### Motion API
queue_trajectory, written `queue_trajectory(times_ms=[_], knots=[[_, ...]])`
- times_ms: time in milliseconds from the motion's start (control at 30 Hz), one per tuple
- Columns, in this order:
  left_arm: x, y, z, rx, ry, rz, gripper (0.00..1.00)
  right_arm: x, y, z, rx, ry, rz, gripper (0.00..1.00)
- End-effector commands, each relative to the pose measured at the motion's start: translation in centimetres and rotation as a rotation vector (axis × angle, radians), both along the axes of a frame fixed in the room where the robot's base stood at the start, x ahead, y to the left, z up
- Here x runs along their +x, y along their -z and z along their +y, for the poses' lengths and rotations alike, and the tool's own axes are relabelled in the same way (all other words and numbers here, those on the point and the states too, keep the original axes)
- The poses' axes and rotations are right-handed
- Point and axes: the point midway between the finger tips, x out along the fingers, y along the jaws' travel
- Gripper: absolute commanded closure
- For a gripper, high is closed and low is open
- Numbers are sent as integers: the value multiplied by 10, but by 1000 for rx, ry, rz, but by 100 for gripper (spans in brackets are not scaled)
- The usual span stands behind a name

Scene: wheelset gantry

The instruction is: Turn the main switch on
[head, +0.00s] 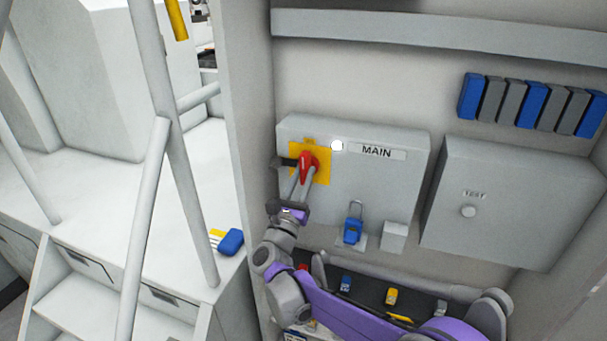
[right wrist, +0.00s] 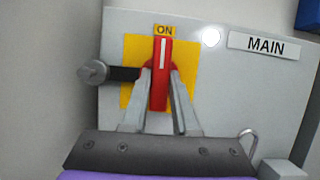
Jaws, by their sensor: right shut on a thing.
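The main switch is a red handle (head: 307,163) on a yellow plate (head: 323,166), on a grey box (head: 350,190) labelled MAIN. In the right wrist view the red handle (right wrist: 162,78) stands upright with its white line pointing to the ON label (right wrist: 165,30). My right gripper (head: 304,180) is shut on the red handle, with one finger on each side in the right wrist view (right wrist: 161,88). A round white lamp (head: 337,146) beside the plate looks bright. My left gripper is not in view.
A dark bar with a grey knob (right wrist: 93,72) sticks out left of the handle. A blue padlock (head: 353,230) stands below the MAIN box. A TEST box (head: 510,205) is at the right. A dark tray (head: 420,302) with small tags lies below.

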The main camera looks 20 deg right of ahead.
Motion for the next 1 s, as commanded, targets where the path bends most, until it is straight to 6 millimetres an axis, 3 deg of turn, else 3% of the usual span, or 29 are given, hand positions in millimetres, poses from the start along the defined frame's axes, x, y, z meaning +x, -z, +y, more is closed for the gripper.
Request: queue_trajectory(times_ms=[633,667,800,1000], knots=[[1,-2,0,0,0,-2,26,0,0,0,41,-1,-28,100],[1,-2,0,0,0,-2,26,0,0,0,41,0,-28,69],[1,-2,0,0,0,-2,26,0,0,0,40,-1,-27,44],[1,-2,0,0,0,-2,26,0,0,0,39,0,-27,43]])
